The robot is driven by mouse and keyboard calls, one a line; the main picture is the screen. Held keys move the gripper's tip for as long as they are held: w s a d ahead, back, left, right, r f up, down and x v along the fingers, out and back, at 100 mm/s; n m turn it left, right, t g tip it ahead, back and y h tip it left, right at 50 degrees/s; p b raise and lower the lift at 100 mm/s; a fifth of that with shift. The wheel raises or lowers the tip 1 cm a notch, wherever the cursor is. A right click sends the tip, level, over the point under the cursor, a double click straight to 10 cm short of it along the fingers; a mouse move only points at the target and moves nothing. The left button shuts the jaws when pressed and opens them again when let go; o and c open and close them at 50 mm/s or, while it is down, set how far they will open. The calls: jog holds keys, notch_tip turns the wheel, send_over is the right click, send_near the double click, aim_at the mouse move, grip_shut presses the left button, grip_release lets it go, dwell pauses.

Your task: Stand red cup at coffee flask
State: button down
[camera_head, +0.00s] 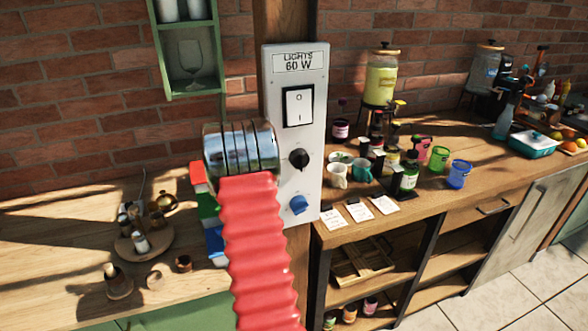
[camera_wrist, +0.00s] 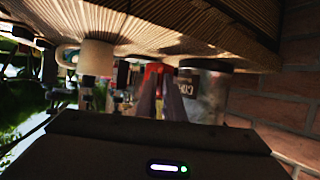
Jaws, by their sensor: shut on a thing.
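The wrist view is upside down, with the wooden tabletop along the top. In it my gripper (camera_wrist: 160,84) is shut on a small red thing, which looks like the red cup (camera_wrist: 157,68). The fingers hide much of the cup. It is close to the tabletop, but I cannot tell whether it touches. The coffee flask (camera_wrist: 207,92), a grey metallic cylinder with a dark label, stands just right of the cup in this view. The gap between them is unclear. In the head view my arm hides the gripper, and I cannot make out the cup or the flask.
A white mug (camera_wrist: 95,58) stands left of the gripper in the wrist view, and a brick wall (camera_wrist: 270,105) is at the right. In the head view, a light-switch panel (camera_head: 297,135) is behind my arm. A round wooden tray (camera_head: 143,243) with small jars is at the left.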

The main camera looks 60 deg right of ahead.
jog(key=shift+f, duration=1.05)
jog(key=shift+f, duration=0.15)
jog(key=c, duration=1.9)
grip_release()
jog(key=shift+o, duration=0.2)
jog(key=shift+w+a+r, duration=0.1)
jog(key=shift+r, duration=0.1)
jog(key=v, duration=1.1)
jog(key=shift+a, duration=0.35)
jog(key=shift+r, duration=0.1)
